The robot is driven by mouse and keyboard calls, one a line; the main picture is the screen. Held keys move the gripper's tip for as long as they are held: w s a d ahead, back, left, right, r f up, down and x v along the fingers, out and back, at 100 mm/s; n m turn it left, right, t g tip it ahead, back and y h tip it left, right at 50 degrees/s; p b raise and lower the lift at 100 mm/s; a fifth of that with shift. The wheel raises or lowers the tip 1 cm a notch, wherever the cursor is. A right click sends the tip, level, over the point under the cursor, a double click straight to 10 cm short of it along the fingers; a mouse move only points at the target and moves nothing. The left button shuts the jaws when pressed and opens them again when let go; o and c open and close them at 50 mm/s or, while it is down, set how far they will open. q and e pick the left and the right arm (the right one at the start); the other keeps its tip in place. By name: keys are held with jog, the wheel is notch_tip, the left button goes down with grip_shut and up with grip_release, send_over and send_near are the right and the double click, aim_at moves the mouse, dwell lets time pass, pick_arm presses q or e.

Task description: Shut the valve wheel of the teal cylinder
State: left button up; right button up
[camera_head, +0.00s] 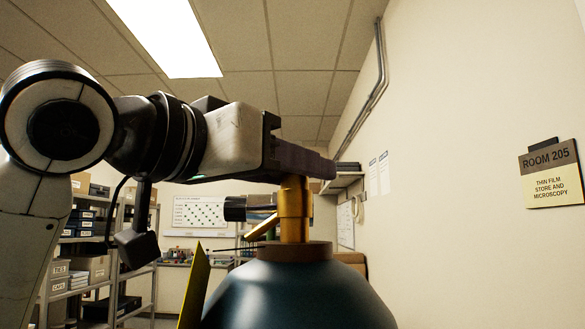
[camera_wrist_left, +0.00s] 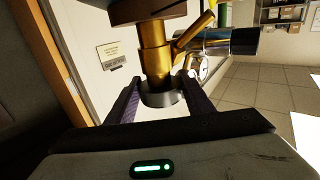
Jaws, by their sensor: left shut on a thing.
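The teal cylinder (camera_head: 300,295) stands upright at the bottom middle of the head view, with a brown collar at its neck. A brass valve (camera_head: 295,210) rises from it, with a side outlet and a black cylindrical fitting (camera_head: 236,208) to the left. My left gripper (camera_head: 308,162) reaches in from the left over the valve top. In the left wrist view, which is turned over, the dark round valve wheel (camera_wrist_left: 160,98) sits between the two fingers, and the gripper is shut on it. The wheel is hidden behind the fingers in the head view. My right gripper is not in view.
A pale wall with a Room 205 sign (camera_head: 552,175) runs along the right. A yellow panel (camera_head: 194,290) stands edge-on left of the cylinder. Shelves with boxes (camera_head: 90,265) stand at the back left, and a whiteboard (camera_head: 200,213) hangs on the far wall.

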pick_arm(q)
jog(key=o, duration=1)
jog(key=shift+o, duration=0.2)
jog(key=b+v, duration=0.3)
jog(key=v, duration=0.7)
jog(key=shift+a, duration=0.1)
